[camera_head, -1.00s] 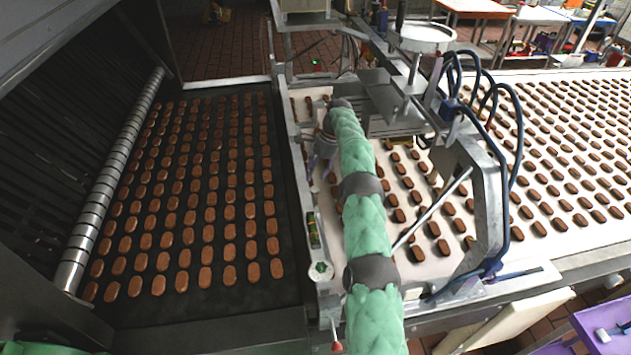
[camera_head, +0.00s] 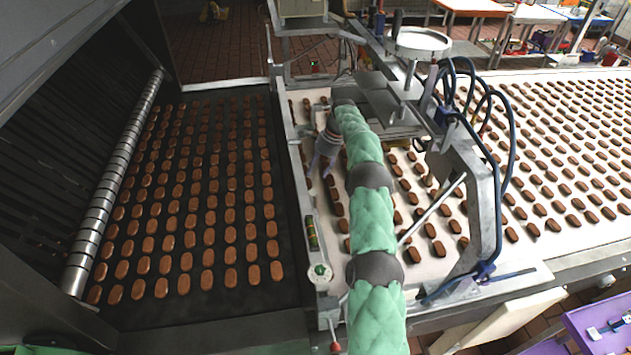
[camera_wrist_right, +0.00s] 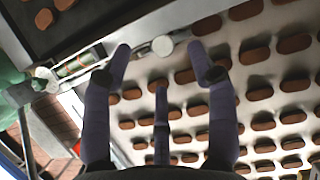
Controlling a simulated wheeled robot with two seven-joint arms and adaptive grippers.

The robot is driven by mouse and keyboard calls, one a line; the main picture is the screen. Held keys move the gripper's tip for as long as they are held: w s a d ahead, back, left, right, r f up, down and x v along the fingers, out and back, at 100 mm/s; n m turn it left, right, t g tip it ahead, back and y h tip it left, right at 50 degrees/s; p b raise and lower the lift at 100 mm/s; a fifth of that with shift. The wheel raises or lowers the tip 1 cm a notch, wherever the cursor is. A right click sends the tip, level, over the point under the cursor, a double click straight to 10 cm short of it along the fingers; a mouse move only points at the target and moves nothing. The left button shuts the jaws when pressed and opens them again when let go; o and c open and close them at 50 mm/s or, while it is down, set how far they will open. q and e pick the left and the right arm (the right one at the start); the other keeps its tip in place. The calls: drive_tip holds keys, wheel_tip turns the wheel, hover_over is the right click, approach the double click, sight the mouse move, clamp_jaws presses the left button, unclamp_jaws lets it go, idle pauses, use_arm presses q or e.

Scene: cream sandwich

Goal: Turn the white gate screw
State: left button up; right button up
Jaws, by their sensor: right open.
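A small white round screw head (camera_wrist_right: 162,45) shows in the right wrist view, on the metal rail between the two belts. I take it for the white gate screw; in the head view I cannot make it out clearly. My right gripper (camera_wrist_right: 158,50) is open and empty, with one fingertip on each side of that screw head in the picture. I cannot tell whether the fingers touch it. In the head view the right gripper (camera_head: 321,160) points down over the rail, partly hidden by its green-sleeved arm. My left gripper is out of view.
A spirit level (camera_head: 312,233) and a white round knob (camera_head: 320,273) sit on the rail nearer me. A red-tipped lever (camera_head: 335,346) stands at the front. The dark belt (camera_head: 285,310) and white belt (camera_head: 415,262) carry rows of brown pieces. A metal bracket (camera_head: 482,195) with blue hoses stands right.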

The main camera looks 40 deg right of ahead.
sight(315, 192)
drive_tip(key=s+d+m+t+h+p, duration=0.1)
drive_tip(key=s+m+t+p, duration=0.1)
drive_tip(key=s+m+p, duration=0.3)
drive_tip(key=p+x, duration=0.1)
drive_tip(key=x, duration=0.4)
drive_tip(key=p+x, duration=0.1)
drive_tip(key=x, duration=0.4)
drive_tip(key=shift+w+d+f, duration=0.1)
drive_tip(key=shift+w+f, duration=0.2)
drive_tip(key=shift+f, duration=0.1)
drive_tip(key=c, duration=1.1)
